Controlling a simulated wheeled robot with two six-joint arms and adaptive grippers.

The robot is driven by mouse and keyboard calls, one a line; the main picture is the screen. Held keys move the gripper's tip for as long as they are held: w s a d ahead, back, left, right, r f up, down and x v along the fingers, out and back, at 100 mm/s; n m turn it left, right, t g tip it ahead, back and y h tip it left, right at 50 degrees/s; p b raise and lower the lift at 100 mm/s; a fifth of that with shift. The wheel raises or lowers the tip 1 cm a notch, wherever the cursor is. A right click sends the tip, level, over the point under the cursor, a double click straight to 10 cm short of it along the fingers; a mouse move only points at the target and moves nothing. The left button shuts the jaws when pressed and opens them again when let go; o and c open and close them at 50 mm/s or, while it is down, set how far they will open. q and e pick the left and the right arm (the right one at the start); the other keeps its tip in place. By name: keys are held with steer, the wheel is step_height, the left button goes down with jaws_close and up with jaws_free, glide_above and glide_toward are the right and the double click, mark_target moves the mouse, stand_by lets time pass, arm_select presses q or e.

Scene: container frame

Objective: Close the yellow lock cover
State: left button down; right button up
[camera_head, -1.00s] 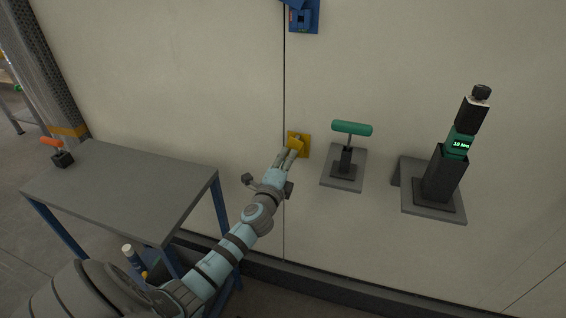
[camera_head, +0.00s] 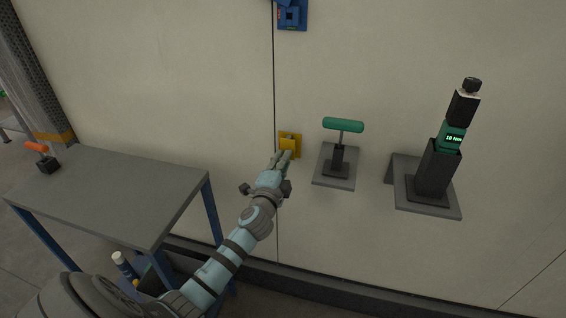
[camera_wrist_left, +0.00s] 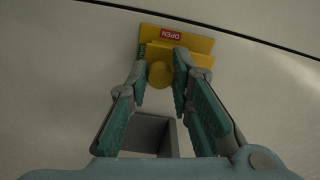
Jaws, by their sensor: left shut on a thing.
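The yellow lock (camera_head: 290,143) is mounted on the pale wall beside a vertical seam. In the left wrist view the yellow lock plate (camera_wrist_left: 200,42) carries a red label reading "OPEN" and a partly hidden green label. A rounded yellow knob (camera_wrist_left: 160,74) stands out from the lock, between the fingers. My left gripper (camera_head: 284,157) reaches the lock from below. In the left wrist view my left gripper (camera_wrist_left: 163,78) is shut on the yellow part, with a finger on each side. The fingers hide some of the cover. My right gripper is not in view.
A grey shelf with a green T-handle tool (camera_head: 343,125) is just right of the lock. A torque tool (camera_head: 440,165) stands on another shelf (camera_head: 425,205) farther right. A blue fixture (camera_head: 292,16) is above. A grey table (camera_head: 110,190) is at left.

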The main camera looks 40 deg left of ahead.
arm_select(q)
steer(key=shift+f, duration=0.15)
steer(key=c, duration=1.4)
jaws_free()
steer(key=shift+s, duration=0.1)
steer(key=v, duration=1.2)
